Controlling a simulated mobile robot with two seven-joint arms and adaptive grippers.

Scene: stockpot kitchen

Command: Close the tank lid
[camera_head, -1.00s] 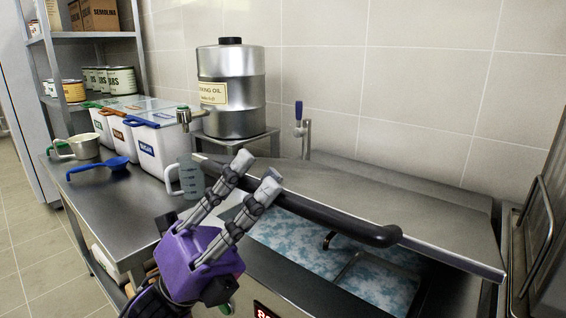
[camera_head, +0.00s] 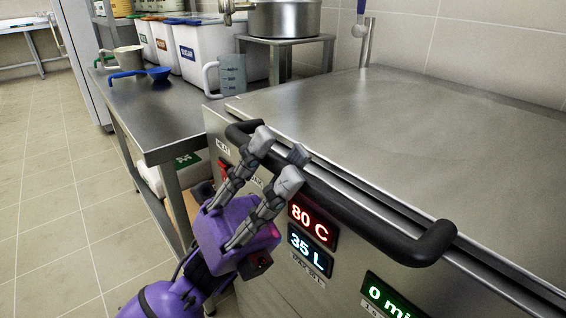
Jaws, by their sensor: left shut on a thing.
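The tank lid (camera_head: 400,130) is a broad steel sheet that lies flat over the tank, and no water shows beneath it. Its black bar handle (camera_head: 370,218) runs along the front edge. My left gripper (camera_head: 275,158) is at the left part of this handle, its fingers shut around the bar. The tank's front panel (camera_head: 270,285) is below, with a red 80 C display (camera_head: 310,218) and a 35 L display (camera_head: 309,250). The fingers hide part of the handle. My right gripper is not in view.
A steel side table (camera_head: 160,112) stands to the left with a blue ladle (camera_head: 155,73), a cream jug (camera_head: 128,58) and a clear measuring jug (camera_head: 231,74). The floor at left is clear.

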